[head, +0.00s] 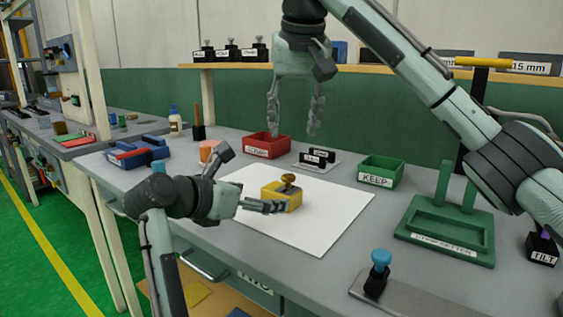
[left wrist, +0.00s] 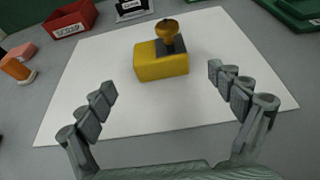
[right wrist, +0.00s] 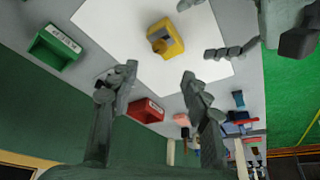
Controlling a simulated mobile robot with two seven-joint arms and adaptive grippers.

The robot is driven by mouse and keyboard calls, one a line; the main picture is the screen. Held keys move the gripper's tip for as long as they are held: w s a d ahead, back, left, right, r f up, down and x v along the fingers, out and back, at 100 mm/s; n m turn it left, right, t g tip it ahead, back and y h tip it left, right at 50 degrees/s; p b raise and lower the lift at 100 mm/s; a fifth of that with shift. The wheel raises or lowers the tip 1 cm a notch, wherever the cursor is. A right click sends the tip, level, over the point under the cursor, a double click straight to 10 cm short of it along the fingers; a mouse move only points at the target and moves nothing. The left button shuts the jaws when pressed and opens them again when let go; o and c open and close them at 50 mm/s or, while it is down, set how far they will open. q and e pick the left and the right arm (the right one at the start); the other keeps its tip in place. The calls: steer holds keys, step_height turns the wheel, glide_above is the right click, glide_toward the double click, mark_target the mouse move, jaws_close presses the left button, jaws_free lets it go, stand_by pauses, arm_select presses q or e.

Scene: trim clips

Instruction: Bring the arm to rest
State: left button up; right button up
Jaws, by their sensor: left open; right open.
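My left gripper (head: 264,205) is low over the white sheet, beside the yellow block with a brass knob (head: 283,195). In the left wrist view its fingers (left wrist: 160,95) are spread and empty, with the yellow block (left wrist: 160,66) beyond the fingertips, apart from them. My right gripper (head: 294,105) hangs, fingers down and apart, above the back of the table near the red bin (head: 267,145). In the right wrist view its fingers (right wrist: 160,75) are open with nothing between them. The right arm crosses the upper right of the head view.
The white sheet (head: 330,215) lies mid-table. A green KEEP bin (head: 381,171), a green fixture (head: 445,230) and a blue-knobbed tool (head: 378,275) stand to the right. A blue tray (head: 138,152) and an orange block (head: 209,149) are left. A shelf (head: 235,66) runs behind.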

mark_target(274, 196)
arm_select(q)
steer(key=v, duration=0.5)
steer(key=shift+s+a+r, duration=0.1)
steer(key=shift+s, duration=0.15)
steer(key=x, duration=1.2)
steer(key=shift+w, duration=0.1)
arm_select(e)
steer(key=x, duration=1.1)
steer(key=shift+w+f, duration=0.1)
steer(key=shift+f, duration=0.1)
steer(key=shift+w+d+f+n, duration=0.15)
steer(key=shift+w+f+n, duration=0.1)
steer(key=shift+n, duration=0.15)
steer(key=n, duration=0.2)
steer(key=n+y, duration=0.1)
steer(key=shift+d+n+g+y, duration=0.15)
steer(key=shift+n+g+y, duration=0.15)
steer(key=shift+n, duration=0.1)
steer(key=shift+n+y, duration=0.3)
steer(key=shift+n, duration=0.5)
steer(key=shift+s+d+r, duration=0.1)
steer(key=shift+s+r, duration=0.1)
steer(key=shift+r, duration=0.5)
